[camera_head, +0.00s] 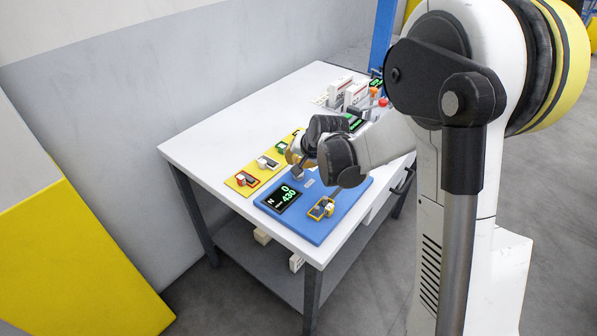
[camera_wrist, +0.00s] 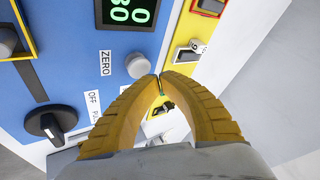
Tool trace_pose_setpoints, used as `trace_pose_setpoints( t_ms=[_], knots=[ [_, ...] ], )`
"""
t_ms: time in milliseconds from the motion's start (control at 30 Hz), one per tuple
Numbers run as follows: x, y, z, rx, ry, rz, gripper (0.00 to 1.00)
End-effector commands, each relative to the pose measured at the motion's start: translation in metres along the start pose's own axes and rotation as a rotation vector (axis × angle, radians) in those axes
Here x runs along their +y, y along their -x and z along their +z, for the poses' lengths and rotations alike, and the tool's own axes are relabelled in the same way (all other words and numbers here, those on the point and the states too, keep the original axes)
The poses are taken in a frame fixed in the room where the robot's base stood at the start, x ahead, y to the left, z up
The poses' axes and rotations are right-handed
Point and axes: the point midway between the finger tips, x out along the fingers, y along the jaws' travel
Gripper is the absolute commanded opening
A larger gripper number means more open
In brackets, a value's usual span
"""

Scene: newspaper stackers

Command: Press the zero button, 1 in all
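The zero button is a round grey knob (camera_wrist: 138,65) beside the printed word ZERO on the blue panel (camera_wrist: 70,75). My gripper (camera_wrist: 157,80) has two yellow ridged fingers with their tips together and nothing visible held between them. In the wrist view the tips appear just right of and below the button. I cannot tell their height above the panel. In the head view my gripper (camera_head: 298,168) hangs over the panel's far edge, and the button cannot be made out clearly there.
A black display with green digits (camera_head: 283,197) is on the panel. A black rotary knob marked OFF (camera_wrist: 51,123) is near the button. A yellow strip (camera_head: 243,184) with several small devices lies alongside. White boxes (camera_head: 356,94) stand at the table's far end. The table's left side (camera_head: 230,130) is bare.

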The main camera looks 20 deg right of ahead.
Motion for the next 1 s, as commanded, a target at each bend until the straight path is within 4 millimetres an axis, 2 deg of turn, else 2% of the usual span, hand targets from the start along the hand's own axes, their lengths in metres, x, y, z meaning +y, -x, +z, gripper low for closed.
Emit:
trace_pose_setpoints(
  t_ms=[733,1000],
  knots=[
    [0.0001,-0.0003,0.0002,0.0,0.0,0.0,0.0],
    [0.0039,-0.0073,0.0039,0.0,0.0,0.0,0.0]
  ],
)
